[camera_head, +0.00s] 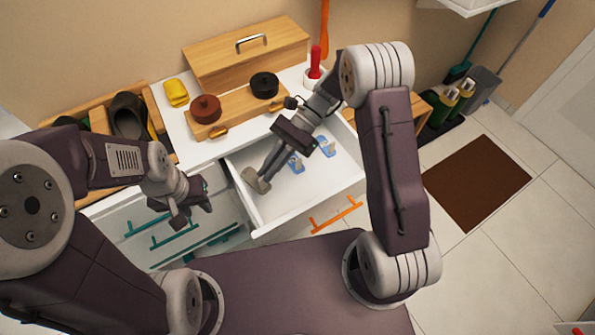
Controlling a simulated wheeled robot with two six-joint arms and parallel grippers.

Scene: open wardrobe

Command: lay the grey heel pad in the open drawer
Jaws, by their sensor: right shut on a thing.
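The grey heel pad (255,181) is at the left inner side of the open white drawer (305,212). My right gripper (267,171) reaches down over the drawer from the back right and is shut on the pad. I cannot tell whether the pad touches the drawer floor or is held just above it. My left gripper (191,212) is empty, with its fingers apart, left of the drawer and in front of the cabinet.
Blue-and-grey items (296,163) lie in the drawer's back part. Its front floor is clear. The white top above holds a wooden board (236,112) with round tins, a yellow cloth (176,93) and a wooden box (247,55). A shoe crate (155,112) stands left.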

